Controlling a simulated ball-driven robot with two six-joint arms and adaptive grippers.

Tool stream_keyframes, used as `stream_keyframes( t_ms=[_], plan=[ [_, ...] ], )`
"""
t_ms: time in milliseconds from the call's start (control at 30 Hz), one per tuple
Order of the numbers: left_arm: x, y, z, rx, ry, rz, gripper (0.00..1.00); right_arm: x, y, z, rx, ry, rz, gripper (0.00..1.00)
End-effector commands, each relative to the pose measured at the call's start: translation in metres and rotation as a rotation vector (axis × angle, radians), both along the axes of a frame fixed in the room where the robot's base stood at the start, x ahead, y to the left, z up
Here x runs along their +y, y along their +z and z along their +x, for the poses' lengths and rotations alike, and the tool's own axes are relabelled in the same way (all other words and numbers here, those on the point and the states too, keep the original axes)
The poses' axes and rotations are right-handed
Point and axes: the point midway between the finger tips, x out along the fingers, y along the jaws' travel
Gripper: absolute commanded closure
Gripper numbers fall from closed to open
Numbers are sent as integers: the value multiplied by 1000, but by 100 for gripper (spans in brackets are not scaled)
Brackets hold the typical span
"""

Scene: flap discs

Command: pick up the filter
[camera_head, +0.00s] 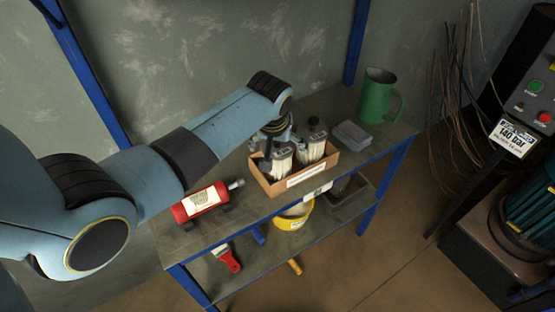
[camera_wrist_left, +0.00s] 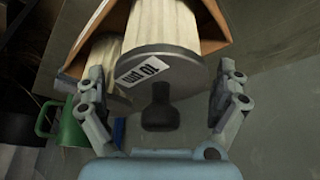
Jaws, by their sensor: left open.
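Two white pleated filters with dark grey caps stand in an open cardboard box on the top of the workbench. The left filter (camera_head: 281,167) is partly covered by my left gripper (camera_head: 275,152). The right filter (camera_head: 314,149) stands beside it. In the left wrist view one filter (camera_wrist_left: 157,67), with a labelled cap and a dark knob, lies between the two spread fingers of my left gripper (camera_wrist_left: 161,88). The gripper is open around its cap, and I cannot tell whether the fingers touch it. Another filter (camera_wrist_left: 106,58) shows behind it. My right gripper is not in view.
The cardboard box (camera_head: 308,175) has low walls around the filters. A red cylinder (camera_head: 200,203) lies to its left. A grey box (camera_head: 351,134) and a green jug (camera_head: 377,97) stand to its right.

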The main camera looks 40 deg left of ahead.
Motion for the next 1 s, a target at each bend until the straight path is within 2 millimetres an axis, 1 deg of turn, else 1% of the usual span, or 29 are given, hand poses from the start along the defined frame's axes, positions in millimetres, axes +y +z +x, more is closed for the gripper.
stream_keyframes(
  t_ms=[33, 100, 267, 300, 767, 800, 1000],
  plan=[
    [1, -5, 1, 1, 0, 0, 0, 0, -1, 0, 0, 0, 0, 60],
    [1, -7, 2, 0, 0, 0, 0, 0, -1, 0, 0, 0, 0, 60],
    [1, -6, 2, -1, 0, 0, 0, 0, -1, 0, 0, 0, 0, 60],
    [1, -6, 2, -1, 0, 0, 1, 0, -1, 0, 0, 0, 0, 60],
    [1, -6, 2, 0, -1, 1, 61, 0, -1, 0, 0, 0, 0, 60],
    [1, -6, 2, 0, -1, 1, 64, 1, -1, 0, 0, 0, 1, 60],
    [1, -6, 2, -1, 0, 0, 64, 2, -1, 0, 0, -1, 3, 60]
  ],
)
